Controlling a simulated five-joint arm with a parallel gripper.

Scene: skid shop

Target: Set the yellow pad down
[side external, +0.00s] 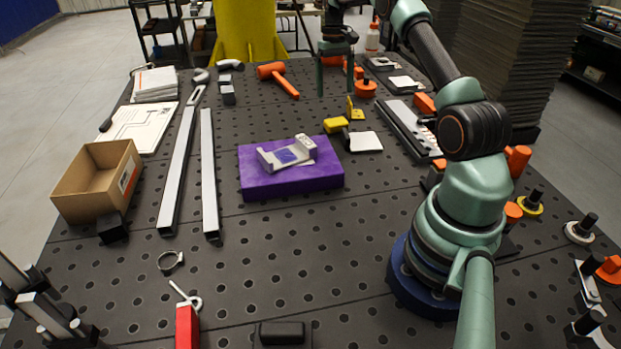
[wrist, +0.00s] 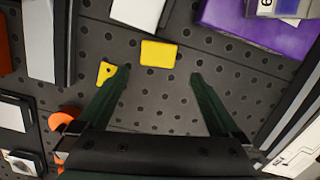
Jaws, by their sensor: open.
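The yellow pad (side external: 335,125) appears to lie flat on the dark perforated table, beside a white block (side external: 365,141) and left of a small upright yellow piece (side external: 354,107). In the wrist view the pad (wrist: 158,53) is a plain yellow rectangle, a little beyond the fingertips and roughly centred between them. My gripper (side external: 335,92) is open and empty, fingers pointing down, behind the pad in the side view. In the wrist view my gripper (wrist: 158,75) shows both fingers wide apart. Neither finger appears to touch the pad.
A purple block (side external: 292,181) with a grey bracket (side external: 287,153) on it stands left of the pad. A long grey rail (side external: 413,128) lies right. An orange mallet (side external: 278,76) lies behind left. The table's front middle is mostly clear.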

